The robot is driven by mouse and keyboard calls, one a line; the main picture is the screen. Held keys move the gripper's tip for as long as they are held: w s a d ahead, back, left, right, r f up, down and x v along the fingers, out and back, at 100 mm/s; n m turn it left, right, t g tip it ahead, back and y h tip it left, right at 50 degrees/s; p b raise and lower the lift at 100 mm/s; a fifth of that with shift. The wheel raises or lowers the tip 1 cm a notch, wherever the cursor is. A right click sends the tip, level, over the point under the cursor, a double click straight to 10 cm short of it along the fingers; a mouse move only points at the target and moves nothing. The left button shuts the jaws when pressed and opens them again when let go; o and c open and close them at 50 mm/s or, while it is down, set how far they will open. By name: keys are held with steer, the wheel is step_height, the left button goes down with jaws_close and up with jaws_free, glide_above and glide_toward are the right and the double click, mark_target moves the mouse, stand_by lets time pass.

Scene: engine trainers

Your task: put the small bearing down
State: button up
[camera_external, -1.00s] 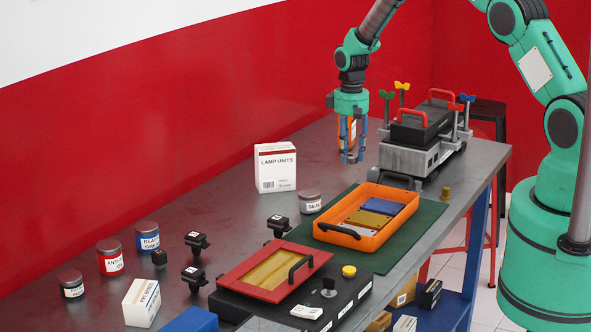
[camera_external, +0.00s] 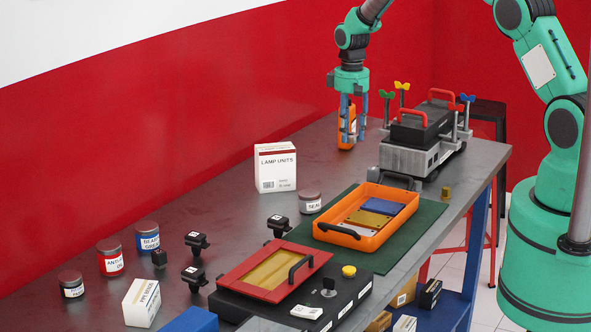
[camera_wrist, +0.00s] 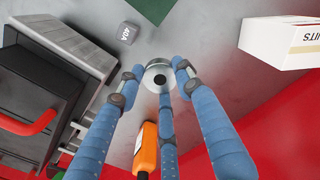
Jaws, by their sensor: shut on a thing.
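In the external view my gripper (camera_external: 349,138) points down over the far part of the bench, left of the grey machine. The bearing is too small and covered by the fingers to make out there. I cannot tell exactly how high it is above the bench top.
Bare bench lies around.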

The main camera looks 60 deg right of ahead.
step_height(320, 180, up, 4)
steer(key=shift+r, duration=0.15)
steer(key=w+a+p, duration=0.1)
steer(key=w+a, duration=0.4)
steer(key=a, duration=0.5)
steer(key=w+a, duration=0.5)
steer(key=a, duration=0.4)
steer(key=p, duration=0.2)
glide_above(226, 220)
step_height(226, 220, down, 4)
steer(key=shift+d+f, duration=0.1)
steer(key=shift+f, duration=0.6)
steer(key=shift+f, duration=0.1)
steer(key=shift+f+b, duration=0.3)
steer(key=shift+f, duration=2.75)
steer(key=shift+f, duration=1.85)
